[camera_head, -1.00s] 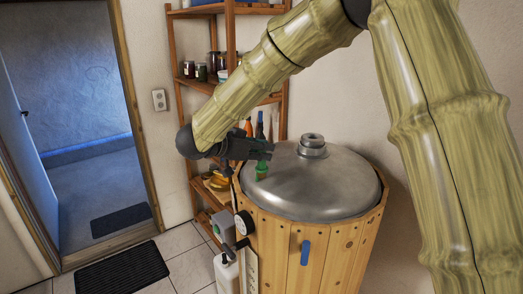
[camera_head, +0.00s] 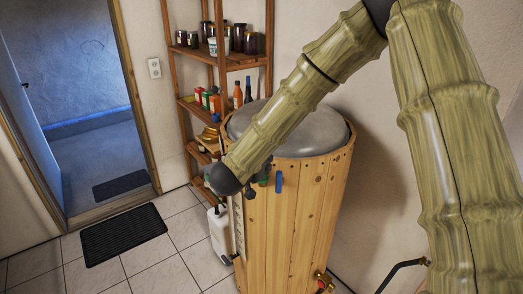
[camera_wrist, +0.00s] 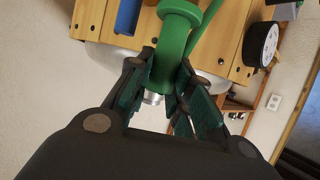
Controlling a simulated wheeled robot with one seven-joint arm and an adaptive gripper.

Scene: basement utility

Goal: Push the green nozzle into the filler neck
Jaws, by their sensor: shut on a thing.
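The green nozzle (camera_wrist: 172,55) is between the fingers of my gripper (camera_wrist: 165,72) in the wrist view, and the gripper is shut on it. In the head view a little green of the nozzle (camera_head: 264,180) shows beside the dark gripper (camera_head: 252,188), in front of the barrel's upper side. The filler neck is not visible in the head view, where my arm covers part of the lid. A small silvery ring (camera_wrist: 152,97) shows past the nozzle in the wrist view; I cannot tell whether it is the neck or the nozzle's tip.
The wooden barrel (camera_head: 312,205) has a domed metal lid (camera_head: 322,132) and a blue tab (camera_head: 278,183). A white jug (camera_head: 221,232) stands on the floor beside it. A wooden shelf (camera_head: 216,62) is behind. Tiled floor is free at left, around the black mat (camera_head: 122,233).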

